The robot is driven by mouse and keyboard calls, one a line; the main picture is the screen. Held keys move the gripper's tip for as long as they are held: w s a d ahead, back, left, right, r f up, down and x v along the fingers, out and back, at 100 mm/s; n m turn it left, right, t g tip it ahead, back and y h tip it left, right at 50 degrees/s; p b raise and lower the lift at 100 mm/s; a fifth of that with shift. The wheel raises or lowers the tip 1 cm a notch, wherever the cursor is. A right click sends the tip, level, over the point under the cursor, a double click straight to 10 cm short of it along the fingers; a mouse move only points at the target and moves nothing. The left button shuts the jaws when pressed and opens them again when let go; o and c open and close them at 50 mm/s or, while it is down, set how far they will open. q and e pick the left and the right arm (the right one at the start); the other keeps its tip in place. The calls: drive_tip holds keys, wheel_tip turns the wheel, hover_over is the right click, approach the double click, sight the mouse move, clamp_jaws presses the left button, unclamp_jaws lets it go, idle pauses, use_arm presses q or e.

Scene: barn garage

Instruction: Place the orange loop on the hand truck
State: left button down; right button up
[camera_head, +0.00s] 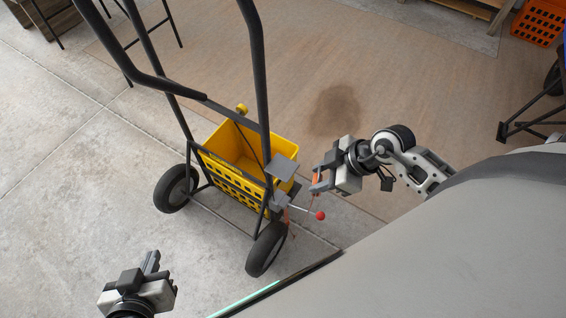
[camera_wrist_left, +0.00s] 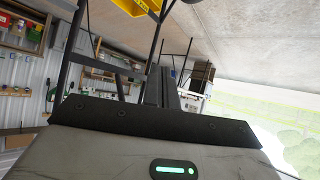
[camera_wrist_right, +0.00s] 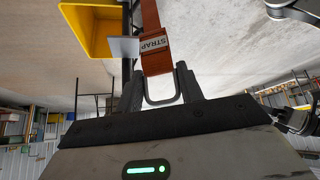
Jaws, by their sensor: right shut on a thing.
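The hand truck (camera_head: 258,75) has a black tube frame and two black wheels, and stands left of centre in the head view. My right gripper (camera_head: 317,184) is just right of it, shut on the orange loop. In the right wrist view the loop is an orange strap (camera_wrist_right: 152,32) with a "STRAP" label and a metal end ring (camera_wrist_right: 162,98) between the fingers. In the head view a bit of orange (camera_head: 317,178) shows at the fingertips; the rest is hard to trace. My left gripper (camera_head: 152,262) is at lower left, its fingers together, away from the truck.
A yellow crate (camera_head: 245,187) sits on the truck. Grey plates (camera_head: 281,167) and a lever with a red knob (camera_head: 320,215) are at its right side. An orange crate (camera_head: 540,20) is at upper right. The floor left of the truck is clear.

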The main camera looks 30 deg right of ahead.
drive_tip(key=a+r+p, duration=0.1)
drive_tip(key=a+r, duration=0.5)
drive_tip(key=a, duration=0.2)
drive_tip(key=b, duration=0.4)
hover_over(285, 168)
drive_tip(key=shift+m, duration=0.3)
wheel_tip(285, 168, down, 12)
drive_tip(key=shift+f, duration=0.35)
use_arm(q)
drive_tip(key=shift+w+d+f, duration=0.15)
drive_tip(key=shift+d+f, duration=0.1)
drive_tip(key=shift+d, duration=0.05)
use_arm(e)
drive_tip(key=shift+f, duration=0.1)
